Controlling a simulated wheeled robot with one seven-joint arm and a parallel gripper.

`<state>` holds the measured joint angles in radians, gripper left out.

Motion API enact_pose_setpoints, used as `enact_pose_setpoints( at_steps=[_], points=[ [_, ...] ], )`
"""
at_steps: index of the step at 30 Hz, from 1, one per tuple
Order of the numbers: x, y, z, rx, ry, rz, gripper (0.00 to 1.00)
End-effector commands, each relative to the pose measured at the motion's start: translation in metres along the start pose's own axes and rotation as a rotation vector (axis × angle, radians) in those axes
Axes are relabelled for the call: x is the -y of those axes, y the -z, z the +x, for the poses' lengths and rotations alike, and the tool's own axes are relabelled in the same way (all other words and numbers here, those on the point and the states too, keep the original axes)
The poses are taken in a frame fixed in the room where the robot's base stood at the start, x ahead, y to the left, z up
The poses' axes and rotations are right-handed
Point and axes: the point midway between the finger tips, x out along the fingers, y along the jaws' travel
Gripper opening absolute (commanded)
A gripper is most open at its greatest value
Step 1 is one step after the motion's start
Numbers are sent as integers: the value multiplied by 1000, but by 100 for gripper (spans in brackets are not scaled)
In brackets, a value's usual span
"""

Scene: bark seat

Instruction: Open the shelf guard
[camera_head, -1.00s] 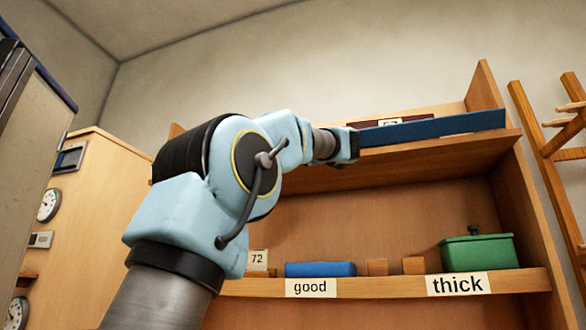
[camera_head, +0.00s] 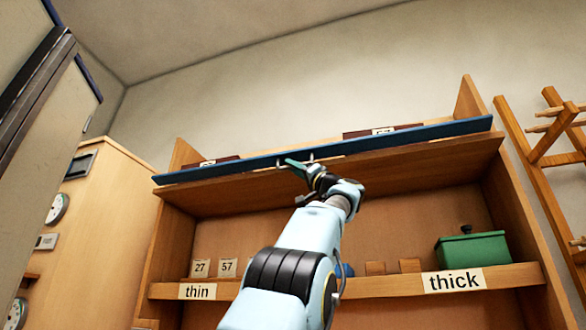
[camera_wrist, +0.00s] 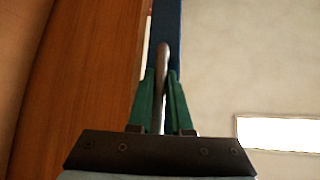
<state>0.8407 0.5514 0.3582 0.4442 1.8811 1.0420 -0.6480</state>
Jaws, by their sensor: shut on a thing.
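The shelf guard (camera_head: 420,134) is a long blue bar along the front of the top shelf (camera_head: 420,160). It has a small metal handle near its middle (camera_head: 310,157). My gripper (camera_head: 290,164) is at this handle, below the bar's front. In the wrist view the two green fingers of my gripper (camera_wrist: 160,100) are closed around the grey handle (camera_wrist: 162,60), and the blue guard (camera_wrist: 172,25) runs behind it. Brown items with number tags (camera_head: 385,131) show partly above the guard. The fingertips are small in the head view.
The lower shelf holds a green lidded box (camera_head: 473,249), small wooden blocks (camera_head: 410,265) and number cards (camera_head: 200,268), with "thin" and "thick" labels on its edge. A wooden rack (camera_head: 545,140) stands at the right. A cabinet with gauges (camera_head: 85,210) is at the left.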

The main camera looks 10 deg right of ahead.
Motion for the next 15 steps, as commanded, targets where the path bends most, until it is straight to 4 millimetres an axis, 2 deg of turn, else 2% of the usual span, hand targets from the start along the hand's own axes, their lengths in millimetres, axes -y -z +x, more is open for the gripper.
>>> enact_pose_setpoints(
  at_steps=[15],
  points=[
    [-3,0,-1,-2,32,-33,0]
  ],
)
